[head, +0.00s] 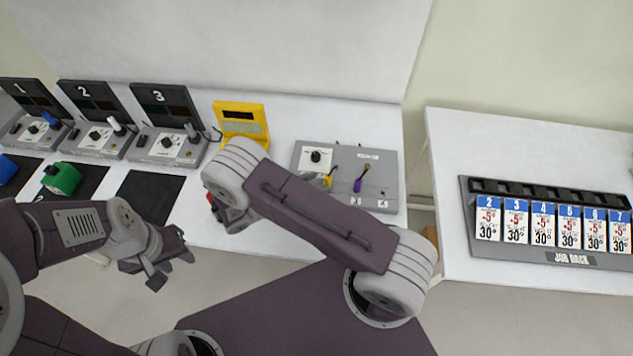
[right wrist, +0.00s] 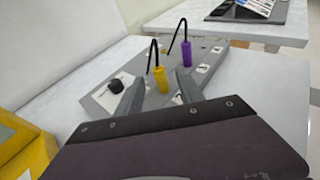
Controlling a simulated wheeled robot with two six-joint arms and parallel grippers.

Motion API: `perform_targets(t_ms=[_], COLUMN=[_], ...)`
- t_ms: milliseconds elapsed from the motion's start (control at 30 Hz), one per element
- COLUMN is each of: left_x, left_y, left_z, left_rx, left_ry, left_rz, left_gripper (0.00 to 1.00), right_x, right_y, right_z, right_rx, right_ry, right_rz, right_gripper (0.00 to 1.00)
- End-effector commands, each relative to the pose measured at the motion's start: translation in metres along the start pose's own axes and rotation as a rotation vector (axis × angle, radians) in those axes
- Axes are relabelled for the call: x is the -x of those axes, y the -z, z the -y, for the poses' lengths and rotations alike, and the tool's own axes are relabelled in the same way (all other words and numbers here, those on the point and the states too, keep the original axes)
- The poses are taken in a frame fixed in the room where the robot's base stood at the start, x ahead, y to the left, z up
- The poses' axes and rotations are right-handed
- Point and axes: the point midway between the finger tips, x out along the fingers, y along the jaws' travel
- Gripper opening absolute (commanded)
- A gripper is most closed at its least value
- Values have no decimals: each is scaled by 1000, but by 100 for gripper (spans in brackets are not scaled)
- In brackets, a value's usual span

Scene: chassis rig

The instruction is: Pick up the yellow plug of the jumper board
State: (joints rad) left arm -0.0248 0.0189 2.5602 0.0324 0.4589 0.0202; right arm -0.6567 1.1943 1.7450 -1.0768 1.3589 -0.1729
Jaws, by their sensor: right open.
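The jumper board (head: 380,170) is a grey panel on the white table. Its yellow plug (right wrist: 160,80) stands upright with a black cable from its top; in the head view it shows as a small yellow patch (head: 327,182) beside my right arm. A purple plug (right wrist: 187,52) also with a black cable stands to its right (head: 358,185). My right gripper (right wrist: 158,86) is open, its two fingers appearing either side of the yellow plug; contact cannot be told. My left gripper (head: 171,270) is open and empty before the table's front edge.
A black knob (right wrist: 116,86) is on the board's left part. A yellow device (head: 240,118) stands left of the board. Several numbered stations (head: 170,140) line the left, with a green block (head: 62,178) in front. A job rack (head: 550,258) lies on the right table.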

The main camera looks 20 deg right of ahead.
Motion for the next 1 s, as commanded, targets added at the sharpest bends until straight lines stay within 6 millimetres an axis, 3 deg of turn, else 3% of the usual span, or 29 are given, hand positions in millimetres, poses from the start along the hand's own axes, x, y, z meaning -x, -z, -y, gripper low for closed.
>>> perform_targets(t_ms=[167,400,600,833,1000], left_x=[0,13,16,32,32], left_y=[0,2,2,4,3], left_z=[0,0,0,-1,-1], left_rx=[0,0,0,0,0], left_ry=[0,0,0,0,0], left_rz=[0,0,0,0,0], left_gripper=[36,36,36,36,36], right_x=[7,-27,-37,-76,-84], right_y=[6,4,5,5,8], right_z=[1,1,1,0,-1], right_rx=[23,23,23,22,21], right_ry=[-27,-23,-23,-21,-25], right_rz=[6,5,5,4,3], right_gripper=[45,45,45,45,45])
